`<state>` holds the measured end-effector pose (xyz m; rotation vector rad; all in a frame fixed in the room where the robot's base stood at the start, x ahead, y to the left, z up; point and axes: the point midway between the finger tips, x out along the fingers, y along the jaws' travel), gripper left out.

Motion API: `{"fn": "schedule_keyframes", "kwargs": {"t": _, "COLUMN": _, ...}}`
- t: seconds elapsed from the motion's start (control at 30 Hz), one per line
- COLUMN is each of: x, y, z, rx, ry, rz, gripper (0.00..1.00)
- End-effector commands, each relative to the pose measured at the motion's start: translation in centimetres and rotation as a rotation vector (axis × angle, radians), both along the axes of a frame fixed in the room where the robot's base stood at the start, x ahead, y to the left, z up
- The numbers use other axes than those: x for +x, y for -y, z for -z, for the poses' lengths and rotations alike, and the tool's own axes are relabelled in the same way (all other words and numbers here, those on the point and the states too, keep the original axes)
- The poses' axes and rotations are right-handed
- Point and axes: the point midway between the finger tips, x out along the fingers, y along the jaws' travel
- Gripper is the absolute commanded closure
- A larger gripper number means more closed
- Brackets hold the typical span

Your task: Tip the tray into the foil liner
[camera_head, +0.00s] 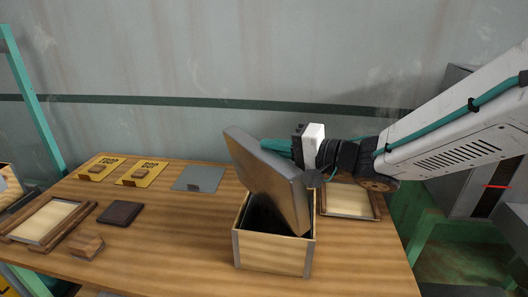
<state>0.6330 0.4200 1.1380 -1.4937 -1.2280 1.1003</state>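A grey metal tray (268,178) is tilted steeply over an open wooden box (272,254) with metal corner strips. Its underside faces me and its lower end reaches down into the box mouth at the right. My gripper (297,148) is at the tray's right side, behind its raised edge. It appears shut on the tray, though the tray hides the fingertips. The tray's inner side and any contents are hidden. The part of the box's inside that shows is dark, and I cannot make out a foil liner in it.
A grey plate (200,179) and two yellow signs (141,173) with small blocks lie at the back left. A framed panel (46,222), a dark square (120,213) and a wooden block (87,245) lie at left. Another frame (348,202) sits right of the box.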

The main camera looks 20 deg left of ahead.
Motion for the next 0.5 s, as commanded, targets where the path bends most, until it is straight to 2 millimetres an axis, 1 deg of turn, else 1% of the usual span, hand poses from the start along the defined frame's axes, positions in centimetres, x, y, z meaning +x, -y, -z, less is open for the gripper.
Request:
{"fn": "schedule_keyframes", "kwargs": {"t": 0.07, "x": 0.7, "y": 0.4, "z": -0.1, "rx": 0.013, "ry": -0.02, "rz": 0.001, "gripper": 1.0}}
{"fn": "schedule_keyframes", "kwargs": {"t": 0.4, "x": 2.9, "y": 1.8, "z": 1.3, "rx": 0.09, "ry": -0.145, "rz": 0.002, "gripper": 1.0}}
{"fn": "schedule_keyframes", "kwargs": {"t": 0.5, "x": 3.6, "y": 2.3, "z": 1.4, "rx": 0.116, "ry": -0.183, "rz": 0.002, "gripper": 1.0}}
